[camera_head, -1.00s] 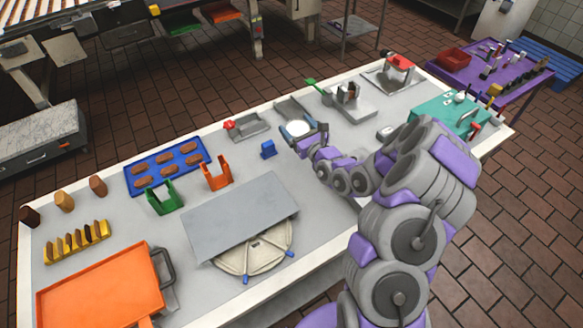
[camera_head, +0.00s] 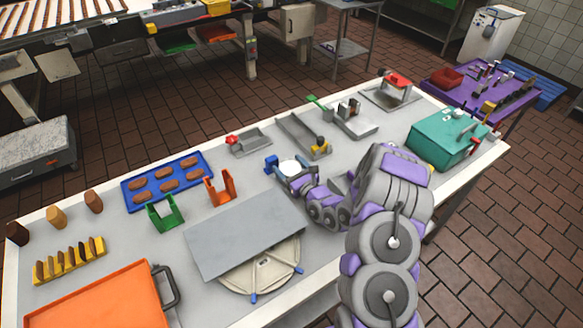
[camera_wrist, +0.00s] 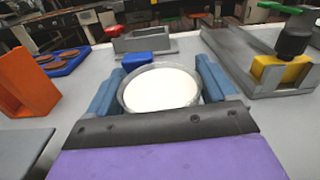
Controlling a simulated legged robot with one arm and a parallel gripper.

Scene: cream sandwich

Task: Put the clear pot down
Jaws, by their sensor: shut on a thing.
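The clear pot (camera_wrist: 160,88) is a round see-through vessel with white contents. It sits between the two blue fingers of my gripper (camera_wrist: 160,86) in the wrist view, and the fingers are shut on it. In the head view the pot (camera_head: 289,167) shows as a white disc at the end of my arm, over the middle of the grey table (camera_head: 330,180). My gripper (camera_head: 292,175) is just right of a small blue block (camera_head: 271,165). I cannot tell whether the pot's base touches the table.
A metal channel with a yellow block (camera_head: 319,143) lies behind and right of the pot. An orange bracket (camera_head: 219,187) stands to the left. A grey plate (camera_head: 245,232) lies in front, over a round cream board (camera_head: 265,268). A small metal tray (camera_head: 250,142) is behind.

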